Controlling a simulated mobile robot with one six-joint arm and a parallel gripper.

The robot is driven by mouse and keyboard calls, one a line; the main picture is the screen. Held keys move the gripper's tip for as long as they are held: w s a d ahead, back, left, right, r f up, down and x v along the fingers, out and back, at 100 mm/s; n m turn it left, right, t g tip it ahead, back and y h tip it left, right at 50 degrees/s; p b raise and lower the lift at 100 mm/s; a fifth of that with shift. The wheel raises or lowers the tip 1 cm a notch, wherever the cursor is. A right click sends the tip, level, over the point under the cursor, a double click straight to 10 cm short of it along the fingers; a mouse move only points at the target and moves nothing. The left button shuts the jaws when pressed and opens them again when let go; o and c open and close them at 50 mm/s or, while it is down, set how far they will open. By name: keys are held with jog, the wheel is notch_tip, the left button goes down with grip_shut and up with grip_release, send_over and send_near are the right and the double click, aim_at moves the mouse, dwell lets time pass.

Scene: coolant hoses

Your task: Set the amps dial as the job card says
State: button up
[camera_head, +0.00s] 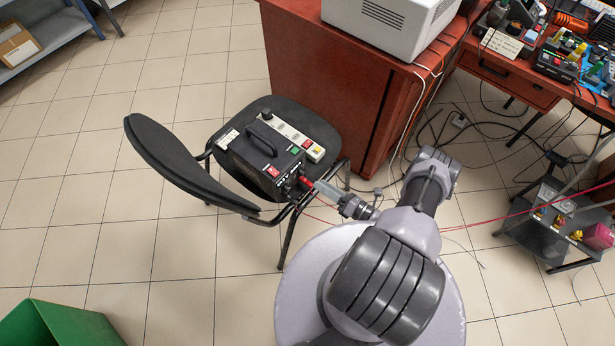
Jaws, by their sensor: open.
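A black power unit (268,150) with a carry handle sits on the seat of a black chair. My gripper (314,186) is open, close to the lower right of that front face, beside a red plug-like part (305,181). I cannot tell whether it touches anything. A small white card (228,138) with dark print lies at the unit's left; its writing is too small to read.
The chair back (180,160) rises at the left. A red cabinet (330,80) stands behind; cables (440,125) cross the floor at right. A green bin (60,325) is front left.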

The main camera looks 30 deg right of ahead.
aim_at(302, 173)
jog(key=b+x, duration=0.1)
jog(key=x, duration=0.6)
grip_shut()
